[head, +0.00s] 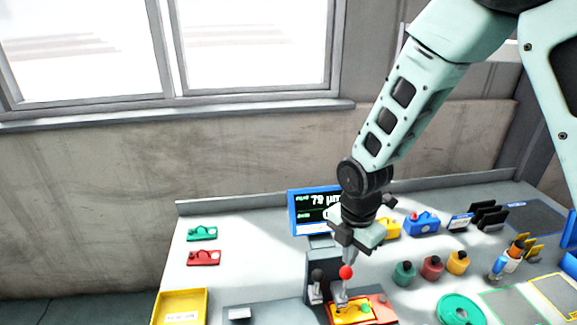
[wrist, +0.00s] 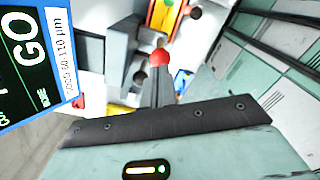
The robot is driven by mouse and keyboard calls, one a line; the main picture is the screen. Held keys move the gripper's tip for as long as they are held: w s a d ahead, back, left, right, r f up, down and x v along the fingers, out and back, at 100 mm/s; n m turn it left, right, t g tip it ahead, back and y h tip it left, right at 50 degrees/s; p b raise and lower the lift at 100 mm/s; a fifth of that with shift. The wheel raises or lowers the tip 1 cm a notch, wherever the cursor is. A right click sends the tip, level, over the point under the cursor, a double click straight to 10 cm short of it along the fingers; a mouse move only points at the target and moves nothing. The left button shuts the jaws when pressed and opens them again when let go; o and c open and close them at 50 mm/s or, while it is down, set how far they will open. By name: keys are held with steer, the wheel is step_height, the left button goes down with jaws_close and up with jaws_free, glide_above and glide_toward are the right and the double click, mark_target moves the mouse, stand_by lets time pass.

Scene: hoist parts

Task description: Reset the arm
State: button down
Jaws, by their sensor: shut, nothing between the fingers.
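My gripper (head: 348,258) points down over the bench, in front of the blue-framed display (head: 303,216). Its narrow fingers are shut and hold nothing. Their tips are at or just above a red ball knob (head: 345,272); I cannot tell whether they touch it. In the wrist view the shut fingers (wrist: 158,88) reach toward the same red knob (wrist: 160,57). My arm comes down from the upper right, bent and extended over the bench. Below the knob, a yellow part (head: 352,312) sits on the grey fixture, partly hidden.
A black knob (head: 316,274) stands left of the red one. Green (head: 202,233) and red (head: 204,258) parts lie left, above a yellow tray (head: 160,308). Bottles (head: 432,267), a blue part (head: 421,223) and a green ring (head: 443,308) crowd the right. The left-middle bench is clear.

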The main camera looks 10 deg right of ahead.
steer(key=s+a+r+m+b, duration=0.3)
steer(key=s+m+b, duration=0.1)
steer(key=s+m, duration=0.4)
steer(key=s+a+r+m+b, duration=0.3)
steer(key=s+m, duration=0.5)
steer(key=s, duration=0.4)
steer(key=shift+a+r+y+b, duration=0.15)
steer(key=shift+y+b, duration=0.15)
steer(key=shift+b, duration=0.2)
steer(key=c, duration=2.1)
jaws_free()
steer(key=shift+c, duration=0.2)
